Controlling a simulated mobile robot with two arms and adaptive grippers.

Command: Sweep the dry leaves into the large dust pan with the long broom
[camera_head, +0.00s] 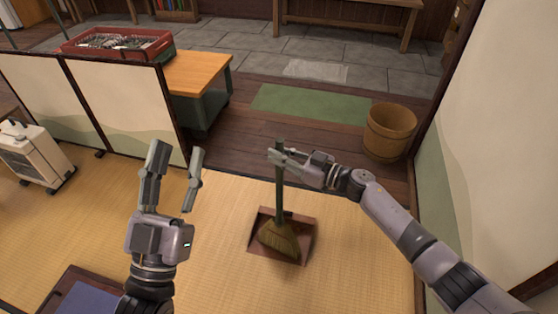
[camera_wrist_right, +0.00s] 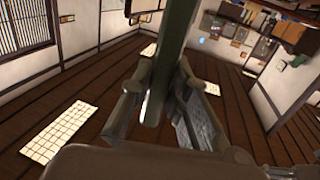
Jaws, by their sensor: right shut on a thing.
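The long broom (camera_head: 279,190) stands nearly upright, with a green handle and straw bristles (camera_head: 279,240). My right gripper (camera_head: 277,156) is shut on the upper part of the handle; the handle (camera_wrist_right: 164,80) also shows between the fingers in the right wrist view. The large dust pan (camera_head: 307,224) is brown and lies on the tatami, with the bristles over or in it. I cannot tell whether the bristles touch its floor. My left gripper (camera_head: 178,168) is open and empty, raised over the tatami to the left. No dry leaves can be made out; the bristles hide part of the pan.
A wooden bucket (camera_head: 389,132) stands at the right on the dark wood floor near a green mat (camera_head: 311,104). A folding screen (camera_head: 120,105) stands at the left, beside a white heater (camera_head: 35,156). A low table (camera_head: 70,290) is at the lower left. Tatami around the pan is clear.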

